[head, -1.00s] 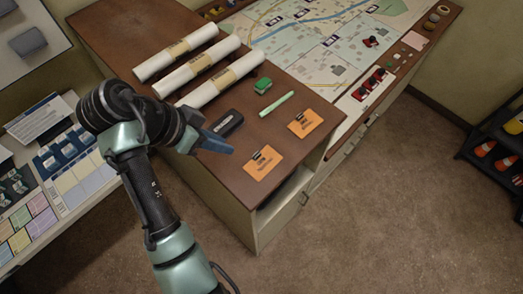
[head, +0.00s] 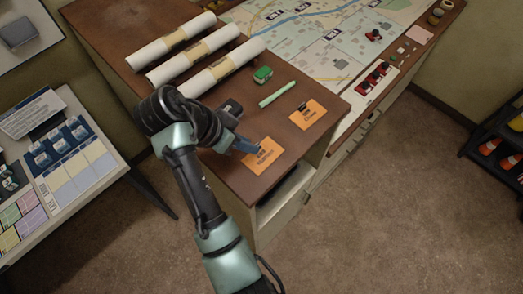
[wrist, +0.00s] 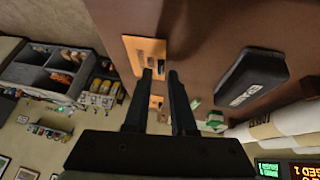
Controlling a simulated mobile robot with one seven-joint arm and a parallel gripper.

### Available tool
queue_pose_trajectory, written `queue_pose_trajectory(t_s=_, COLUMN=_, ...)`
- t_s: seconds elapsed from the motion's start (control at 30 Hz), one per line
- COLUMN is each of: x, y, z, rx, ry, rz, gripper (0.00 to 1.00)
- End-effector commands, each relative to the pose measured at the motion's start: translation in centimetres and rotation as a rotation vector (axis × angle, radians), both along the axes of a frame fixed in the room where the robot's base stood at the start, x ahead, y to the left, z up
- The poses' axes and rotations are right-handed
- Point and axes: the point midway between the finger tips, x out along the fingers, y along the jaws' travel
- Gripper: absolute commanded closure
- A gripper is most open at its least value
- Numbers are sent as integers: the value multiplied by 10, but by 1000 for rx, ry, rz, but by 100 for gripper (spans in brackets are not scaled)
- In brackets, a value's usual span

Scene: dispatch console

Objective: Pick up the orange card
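Two orange cards lie flat on the brown cabinet top in the head view. The nearer orange card (head: 264,160) is by the front edge; my gripper (head: 248,146) is over its upper left part and hides some of it. The other orange card (head: 308,114), with a dark clip, lies farther right. In the wrist view, one orange card (wrist: 141,48) is just beyond the fingertips, and a second one (wrist: 155,103) shows between the fingers. My gripper (wrist: 160,74) is open, with an empty gap between its fingers. I cannot tell whether the fingertips touch the card.
A green marker (head: 277,95), a green toy car (head: 262,74) and white paper rolls (head: 222,68) lie farther back. A map (head: 335,45) covers the far top.

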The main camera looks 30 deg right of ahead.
Motion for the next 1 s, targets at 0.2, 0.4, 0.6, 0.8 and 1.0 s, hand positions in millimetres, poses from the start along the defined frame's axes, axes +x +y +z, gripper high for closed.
queue_pose_trajectory(t_s=0.2, x=0, y=-12, z=-16, rx=-1, ry=1, rz=0, gripper=76)
queue_pose_trajectory(t_s=0.4, x=1, y=-12, z=-18, rx=0, ry=-2, rz=0, gripper=76)
queue_pose_trajectory(t_s=0.6, x=1, y=-12, z=-18, rx=0, ry=-2, rz=0, gripper=100)
queue_pose_trajectory(t_s=0.8, x=1, y=-12, z=-18, rx=0, ry=-2, rz=0, gripper=100)
queue_pose_trajectory(t_s=1.0, x=1, y=-12, z=-18, rx=0, ry=-2, rz=1, gripper=100)
